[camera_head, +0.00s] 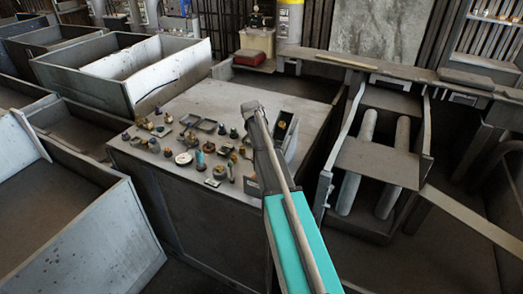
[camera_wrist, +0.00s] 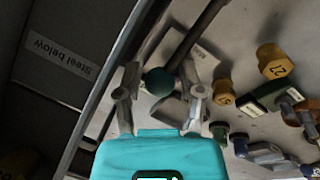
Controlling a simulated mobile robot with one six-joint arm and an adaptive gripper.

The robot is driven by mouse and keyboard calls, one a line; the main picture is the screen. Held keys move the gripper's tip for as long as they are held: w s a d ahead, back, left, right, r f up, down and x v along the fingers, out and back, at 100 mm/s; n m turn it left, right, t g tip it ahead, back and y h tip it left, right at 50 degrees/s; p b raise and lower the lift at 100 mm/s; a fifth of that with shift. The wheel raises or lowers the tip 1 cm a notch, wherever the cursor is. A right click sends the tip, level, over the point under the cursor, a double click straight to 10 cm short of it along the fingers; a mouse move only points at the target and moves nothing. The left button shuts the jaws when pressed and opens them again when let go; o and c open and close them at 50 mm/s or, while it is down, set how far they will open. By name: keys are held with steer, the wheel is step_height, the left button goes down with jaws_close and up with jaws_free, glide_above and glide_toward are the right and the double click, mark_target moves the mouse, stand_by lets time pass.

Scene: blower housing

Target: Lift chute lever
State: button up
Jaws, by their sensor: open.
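In the wrist view, a dark rod (camera_wrist: 203,27) ends in a round dark green knob (camera_wrist: 158,82); it looks like the chute lever. A light base plate with a number lies beside the rod. My gripper (camera_wrist: 165,84) is open, its two grey fingers spread on either side of the knob. Whether either finger touches the knob, I cannot tell. In the head view, my arm covers the middle of the panel top, so the lever and the fingers cannot be made out clearly there.
The control panel (camera_head: 215,97) holds several knobs and switches left of my arm. In the wrist view, a yellow knob (camera_wrist: 272,60) and a smaller yellow knob (camera_wrist: 223,92) stand close on the right.

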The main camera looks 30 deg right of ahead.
steer(key=shift+d, duration=0.1)
jaws_close()
